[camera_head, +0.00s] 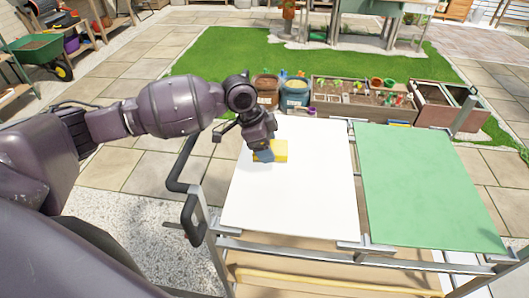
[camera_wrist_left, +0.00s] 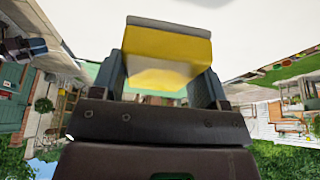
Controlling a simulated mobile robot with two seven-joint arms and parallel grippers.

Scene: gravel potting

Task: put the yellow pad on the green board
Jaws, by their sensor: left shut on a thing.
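The yellow pad (camera_head: 281,151) is at the left side of the white board (camera_head: 300,200), near its upper left part. My left gripper (camera_head: 265,155) is shut on the pad. In the left wrist view the pad (camera_wrist_left: 165,45) sits between the two fingers (camera_wrist_left: 158,80), with a grey strip along its far edge. The pad is over or against the white board; I cannot tell whether they touch. The green board (camera_head: 425,185) lies to the right of the white board and its visible surface is bare. My right gripper is not in view.
Both boards lie on a metal-framed cart with a black handle (camera_head: 190,215) at its left. A narrow gap with a metal rail separates the boards. Behind stand a brown pot (camera_head: 266,92), a blue pot (camera_head: 294,95) and wooden planters (camera_head: 360,100). The green board is clear.

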